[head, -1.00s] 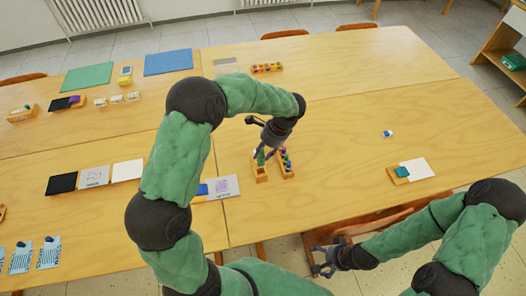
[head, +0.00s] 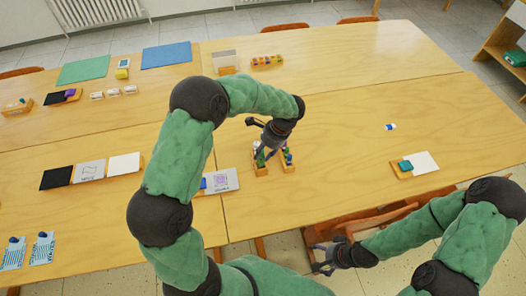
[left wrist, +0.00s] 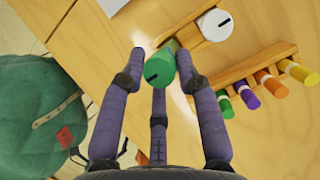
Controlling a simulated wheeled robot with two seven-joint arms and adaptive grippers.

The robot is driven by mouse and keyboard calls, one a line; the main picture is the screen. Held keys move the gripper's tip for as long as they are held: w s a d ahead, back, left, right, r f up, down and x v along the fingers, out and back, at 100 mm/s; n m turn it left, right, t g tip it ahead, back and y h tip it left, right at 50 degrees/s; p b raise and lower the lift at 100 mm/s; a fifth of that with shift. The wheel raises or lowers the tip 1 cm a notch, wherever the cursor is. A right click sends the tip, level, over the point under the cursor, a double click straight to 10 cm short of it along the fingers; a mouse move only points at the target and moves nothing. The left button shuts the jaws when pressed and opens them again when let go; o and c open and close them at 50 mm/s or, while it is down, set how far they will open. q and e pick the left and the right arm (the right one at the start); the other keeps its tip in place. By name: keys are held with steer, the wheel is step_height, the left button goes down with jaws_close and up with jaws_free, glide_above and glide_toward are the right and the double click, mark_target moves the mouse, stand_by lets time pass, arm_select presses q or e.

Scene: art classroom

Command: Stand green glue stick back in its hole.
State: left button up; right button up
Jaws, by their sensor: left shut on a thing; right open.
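The green glue stick (left wrist: 160,64) shows its round green cap between the fingers of my left gripper (left wrist: 165,60) in the left wrist view. In the head view my left gripper (head: 266,155) points down over the left small wooden block (head: 260,171), and the green stick (head: 260,159) shows under it. In the left wrist view the stick overlaps the end of the wooden block (left wrist: 198,66), beside a white-capped stick (left wrist: 215,24) standing in it. The stick's lower end and the hole are hidden. My right gripper (head: 322,262) is open and empty, off the table's front edge.
A second wooden rack (left wrist: 233,73) with several coloured sticks stands close beside the block. A picture card (head: 222,180) lies to the left. A wooden block with a teal piece (head: 402,170) lies to the right.

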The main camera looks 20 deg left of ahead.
arm_select(q)
steer(key=shift+r+p, duration=0.1)
steer(key=shift+p, duration=0.55)
jaws_close()
stand_by(0.9)
steer(key=shift+f+b, duration=0.35)
steer(key=shift+f, duration=1.1)
stand_by(2.5)
steer(key=o, duration=1.2)
jaws_free()
steer(key=shift+o, duration=1.2)
steer(key=shift+r, duration=0.1)
